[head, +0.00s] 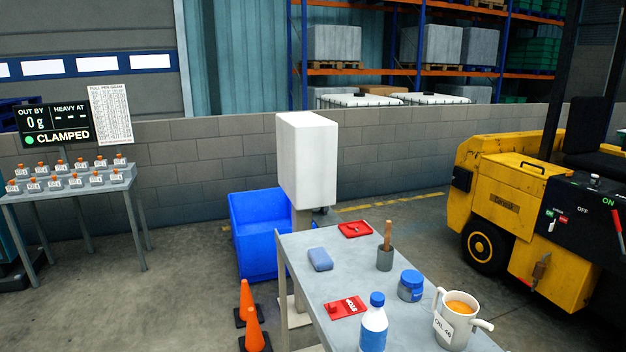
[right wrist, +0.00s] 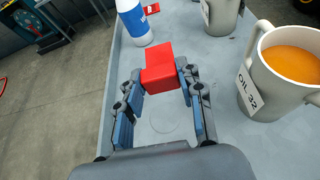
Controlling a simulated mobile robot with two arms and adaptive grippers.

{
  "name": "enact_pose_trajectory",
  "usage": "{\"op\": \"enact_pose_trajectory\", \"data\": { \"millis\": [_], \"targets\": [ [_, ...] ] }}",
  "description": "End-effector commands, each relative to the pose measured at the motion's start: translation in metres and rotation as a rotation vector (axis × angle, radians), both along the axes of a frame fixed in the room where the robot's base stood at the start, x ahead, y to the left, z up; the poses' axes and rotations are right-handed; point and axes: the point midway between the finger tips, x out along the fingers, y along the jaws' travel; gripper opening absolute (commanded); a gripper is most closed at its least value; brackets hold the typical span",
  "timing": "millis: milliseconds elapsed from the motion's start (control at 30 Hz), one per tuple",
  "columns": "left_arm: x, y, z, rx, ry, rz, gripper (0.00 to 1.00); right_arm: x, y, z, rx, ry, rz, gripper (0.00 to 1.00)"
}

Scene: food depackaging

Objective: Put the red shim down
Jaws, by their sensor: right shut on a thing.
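The red shim (right wrist: 160,68) is a bright red block between the fingertips of my right gripper (right wrist: 162,80) in the right wrist view. The gripper is shut on it, over the grey table (right wrist: 172,145). I cannot tell whether the shim's underside touches the table. A faint circle marks the bare tabletop just below the shim in the picture. Neither gripper shows in the head view, and my left gripper is in no view.
A mug labelled OIL 32 (right wrist: 285,85) stands close on the right, full of orange liquid. A bottle (right wrist: 134,22) and a grey mug (right wrist: 220,14) stand beyond the shim.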

Motion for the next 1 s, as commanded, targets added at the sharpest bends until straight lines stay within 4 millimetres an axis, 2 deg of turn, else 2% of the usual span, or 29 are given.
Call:
{"op": "enact_pose_trajectory", "data": {
  "millis": [200,467,800,1000],
  "targets": [
    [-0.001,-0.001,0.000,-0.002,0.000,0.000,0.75,-0.005,0.024,0.015,-0.004,-0.004,0.116,0.00],
    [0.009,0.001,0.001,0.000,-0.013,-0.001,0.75,-0.012,0.056,0.035,-0.002,-0.007,0.272,0.00],
    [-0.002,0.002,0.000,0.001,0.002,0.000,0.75,-0.023,0.098,0.058,0.003,-0.003,0.471,0.00],
    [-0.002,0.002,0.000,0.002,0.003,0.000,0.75,-0.027,0.120,0.073,-0.001,-0.011,0.581,0.00]
  ]
}}
